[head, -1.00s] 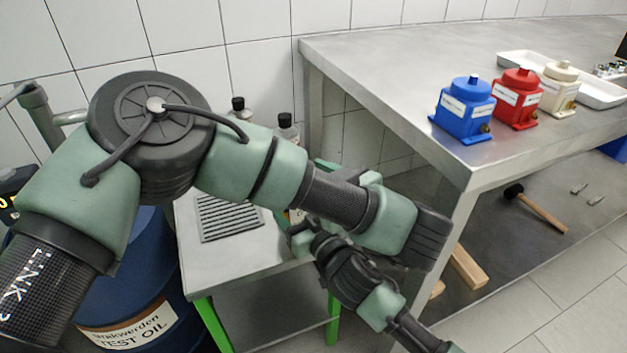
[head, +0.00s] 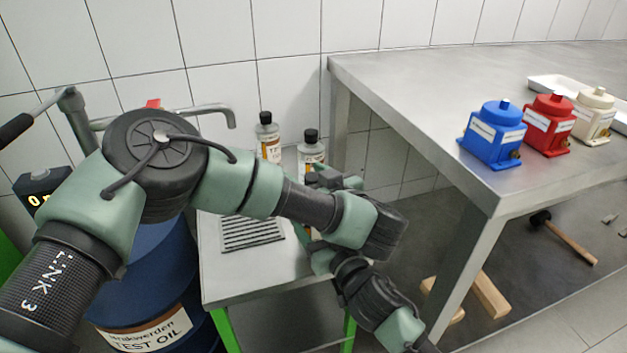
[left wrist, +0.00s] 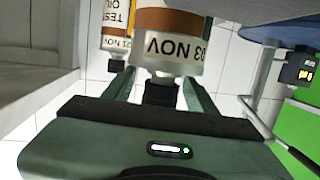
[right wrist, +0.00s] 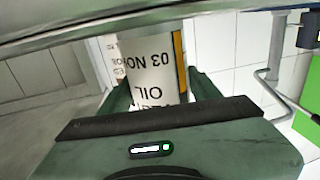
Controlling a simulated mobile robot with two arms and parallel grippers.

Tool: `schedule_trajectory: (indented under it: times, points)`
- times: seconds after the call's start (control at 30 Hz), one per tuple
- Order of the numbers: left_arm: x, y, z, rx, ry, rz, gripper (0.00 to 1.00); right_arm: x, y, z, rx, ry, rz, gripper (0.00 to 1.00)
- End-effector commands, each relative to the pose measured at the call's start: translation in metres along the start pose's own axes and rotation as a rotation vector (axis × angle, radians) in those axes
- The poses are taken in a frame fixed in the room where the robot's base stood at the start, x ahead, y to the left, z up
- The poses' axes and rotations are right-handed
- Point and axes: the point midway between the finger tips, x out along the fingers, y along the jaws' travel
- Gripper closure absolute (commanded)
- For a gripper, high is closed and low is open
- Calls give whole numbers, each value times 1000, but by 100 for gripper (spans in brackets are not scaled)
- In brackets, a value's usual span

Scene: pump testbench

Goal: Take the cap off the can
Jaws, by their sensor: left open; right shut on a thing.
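The can, with a printed label, is mostly hidden behind my grippers in the head view; a sliver of it (head: 305,232) shows. My right gripper (head: 316,258) is shut on the can's body, which fills the space between its fingers in the right wrist view (right wrist: 155,75). My left gripper (head: 332,178) is open at the can's top. In the left wrist view, where the can appears upside down (left wrist: 168,50), its black cap (left wrist: 160,92) is on the can and lies between the open fingers. I cannot tell whether they touch it.
Two more black-capped cans (head: 268,138) (head: 312,150) stand behind on the small table (head: 225,282) with a grate. A blue oil drum (head: 150,275) is at left. The steel bench (head: 400,75) at right carries blue, red and cream pumps (head: 493,135).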

Motion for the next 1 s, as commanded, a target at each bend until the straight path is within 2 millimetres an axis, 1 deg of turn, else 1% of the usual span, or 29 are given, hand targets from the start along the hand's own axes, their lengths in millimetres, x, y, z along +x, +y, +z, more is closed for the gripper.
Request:
schedule_trajectory:
  times: [0.27,0.3,0.37,0.4,0.5,1.0]
  points:
    - [2,0,0,0,0,0,43,0,0,1,0,-1,0,100]
    - [2,0,0,0,0,0,48,0,0,1,0,-1,0,100]
    - [2,0,0,0,0,0,65,0,0,1,0,-1,0,100]
    - [2,0,0,0,0,0,76,0,0,1,0,-1,0,100]
    - [2,0,0,0,0,0,100,0,0,1,0,-1,0,100]
    - [2,0,0,-1,0,0,100,0,0,0,0,-1,0,100]
